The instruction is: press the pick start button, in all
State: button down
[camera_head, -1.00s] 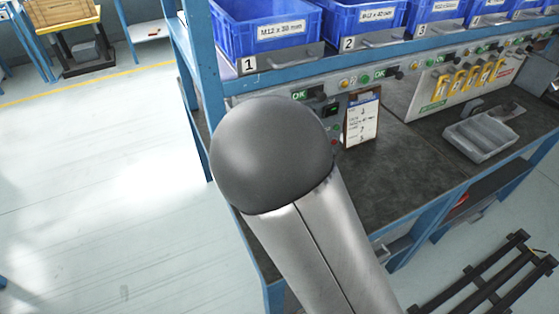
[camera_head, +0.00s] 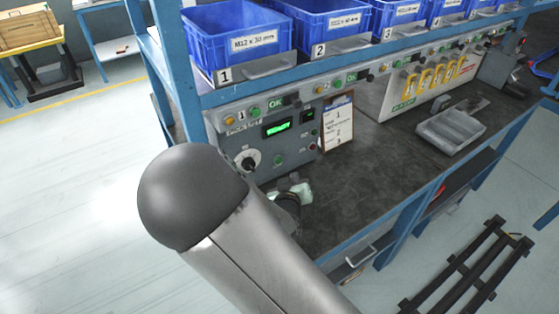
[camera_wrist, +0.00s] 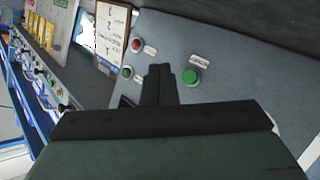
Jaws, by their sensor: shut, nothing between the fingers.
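A grey control panel (camera_head: 265,150) with a lit green display (camera_head: 277,128) and a dark knob (camera_head: 247,160) stands on the bench. A large green button (camera_wrist: 191,76) with a white label sits on the panel in the wrist view; the label is too small to read surely. It seems to be the green button low on the panel (camera_head: 278,160) in the head view. My gripper (camera_wrist: 161,72) is shut and empty, its fingertips just left of the large green button in the wrist view. I cannot tell whether they touch the panel.
A red button (camera_wrist: 136,46) and a small green button (camera_wrist: 127,72) are left of my fingertips. A clipboard (camera_head: 338,125) leans beside the panel. Blue bins (camera_head: 238,42) line the shelf above. A grey tray (camera_head: 450,131) lies on the bench, with bare bench top before it.

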jog(key=shift+w+a, duration=0.7)
jog(key=shift+w, duration=0.2)
jog(key=shift+w+a, duration=0.7)
jog(key=shift+w, duration=0.2)
jog(key=shift+w+a, duration=0.1)
dwell(0.7)
jog(key=shift+w+a, duration=0.15)
jog(key=shift+w, duration=0.1)
jog(key=shift+w+a, duration=0.2)
jog(key=shift+w, duration=0.1)
dwell(0.6)
jog(key=shift+s+d, duration=0.1)
jog(key=shift+s, duration=0.05)
jog(key=shift+s+d, duration=0.35)
jog(key=shift+s, duration=0.15)
dwell(0.3)
jog(key=shift+s+d, duration=0.75)
jog(key=shift+s, duration=0.25)
jog(key=shift+s+d, duration=0.75)
jog(key=shift+s, duration=0.25)
